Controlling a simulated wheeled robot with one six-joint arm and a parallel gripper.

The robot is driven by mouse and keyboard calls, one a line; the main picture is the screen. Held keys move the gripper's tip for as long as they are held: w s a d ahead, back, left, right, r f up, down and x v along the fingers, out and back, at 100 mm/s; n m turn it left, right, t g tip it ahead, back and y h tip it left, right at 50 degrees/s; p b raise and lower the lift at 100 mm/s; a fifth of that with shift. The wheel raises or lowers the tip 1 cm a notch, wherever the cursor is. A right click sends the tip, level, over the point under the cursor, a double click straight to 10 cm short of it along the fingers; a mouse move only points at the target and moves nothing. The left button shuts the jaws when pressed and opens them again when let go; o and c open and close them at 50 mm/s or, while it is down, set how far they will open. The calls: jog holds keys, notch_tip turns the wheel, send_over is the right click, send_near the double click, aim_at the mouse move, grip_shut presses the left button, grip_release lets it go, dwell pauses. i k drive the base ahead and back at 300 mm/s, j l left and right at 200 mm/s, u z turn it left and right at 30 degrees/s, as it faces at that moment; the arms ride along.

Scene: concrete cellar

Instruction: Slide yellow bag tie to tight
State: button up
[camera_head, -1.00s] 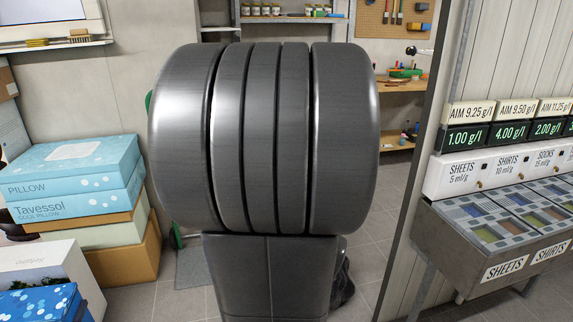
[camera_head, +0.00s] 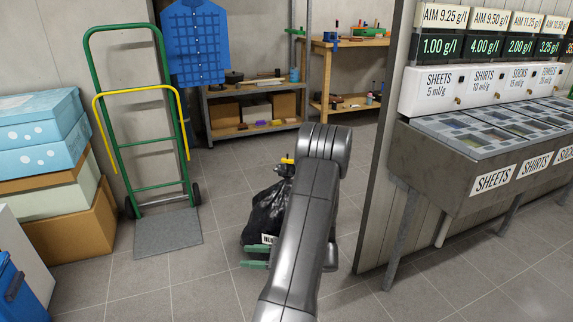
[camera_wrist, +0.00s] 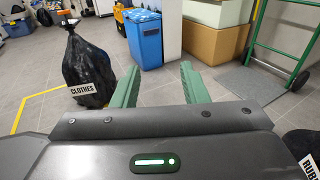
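A black bag (camera_head: 266,212) stands on the floor in the head view, partly hidden behind my arm. A small yellow piece, apparently the tie (camera_head: 287,161), shows at its gathered top. How tight it sits is too small to tell. My gripper (camera_head: 245,256) has green fingers pointing left, low in front of the bag in this view. In the wrist view my gripper (camera_wrist: 160,70) is open, with nothing between its fingers. There, a black bag labelled CLOTHES (camera_wrist: 86,68) stands at left. Part of another black bag (camera_wrist: 299,146), its label cut off, shows at the right edge.
A green hand truck (camera_head: 150,110) stands against the wall at left. Stacked boxes (camera_head: 70,225) are further left. A dosing counter (camera_head: 440,160) and wall edge bound the right. A blue bin (camera_wrist: 145,38) stands ahead in the wrist view. Tiled floor between is clear.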

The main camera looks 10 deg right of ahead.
aim_at(264, 224)
jog(key=i+l+z, duration=0.1)
jog(key=i+l, duration=0.15)
jog(key=i, duration=0.2)
jog(key=i+l, duration=0.2)
jog(key=i, duration=0.25)
jog(key=i+l+z, duration=0.15)
jog(key=i, duration=0.25)
jog(key=i+l+z, duration=0.1)
jog(key=i, duration=0.35)
jog(key=l, duration=0.1)
